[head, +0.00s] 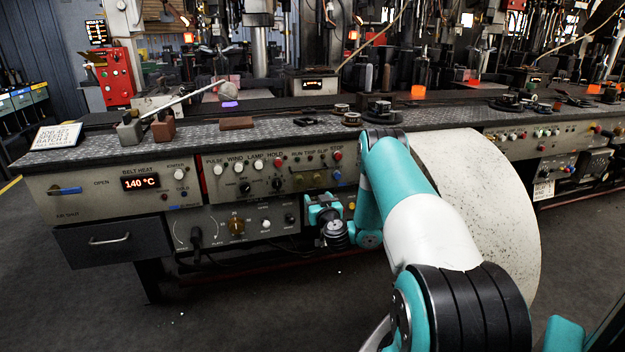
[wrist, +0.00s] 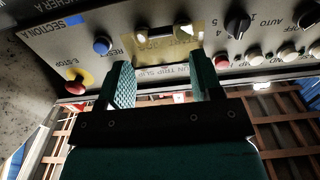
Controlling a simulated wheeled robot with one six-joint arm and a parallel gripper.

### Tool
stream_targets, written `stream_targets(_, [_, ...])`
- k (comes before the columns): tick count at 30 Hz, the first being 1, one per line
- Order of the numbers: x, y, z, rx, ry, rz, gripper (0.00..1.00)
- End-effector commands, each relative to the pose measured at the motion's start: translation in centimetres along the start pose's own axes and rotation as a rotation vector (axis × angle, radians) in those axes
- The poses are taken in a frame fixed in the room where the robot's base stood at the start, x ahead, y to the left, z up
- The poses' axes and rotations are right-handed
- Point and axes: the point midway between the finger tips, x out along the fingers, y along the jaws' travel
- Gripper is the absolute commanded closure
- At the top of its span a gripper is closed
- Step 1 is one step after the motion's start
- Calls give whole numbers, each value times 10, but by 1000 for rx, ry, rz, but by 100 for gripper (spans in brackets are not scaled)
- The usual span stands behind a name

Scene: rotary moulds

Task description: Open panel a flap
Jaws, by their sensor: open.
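In the wrist view, a sloping panel marked Section A (wrist: 130,30) crosses the top. A yellowish see-through flap (wrist: 160,42) is near its middle, with blurred lettering and small lamps showing through. It looks down over the panel, though its exact tilt is hard to tell. My gripper (wrist: 163,75) is open and empty, with one green finger below each end of the flap. Contact cannot be made out.
A red E-stop (wrist: 76,83) and blue reset button (wrist: 102,45) are left of the flap. A black knob (wrist: 237,24) and several buttons are to its right. In the head view, a large pale curved guard (head: 490,210) is beside my arm, and a drawer (head: 112,242) is at left.

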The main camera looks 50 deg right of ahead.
Motion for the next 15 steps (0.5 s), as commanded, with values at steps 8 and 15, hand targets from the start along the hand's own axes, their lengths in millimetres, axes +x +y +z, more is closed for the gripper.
stream_targets(8, [18, -4, -1, -4, -1, -8, 40])
stream_targets(15, [38, -3, -1, -4, 0, -7, 40])
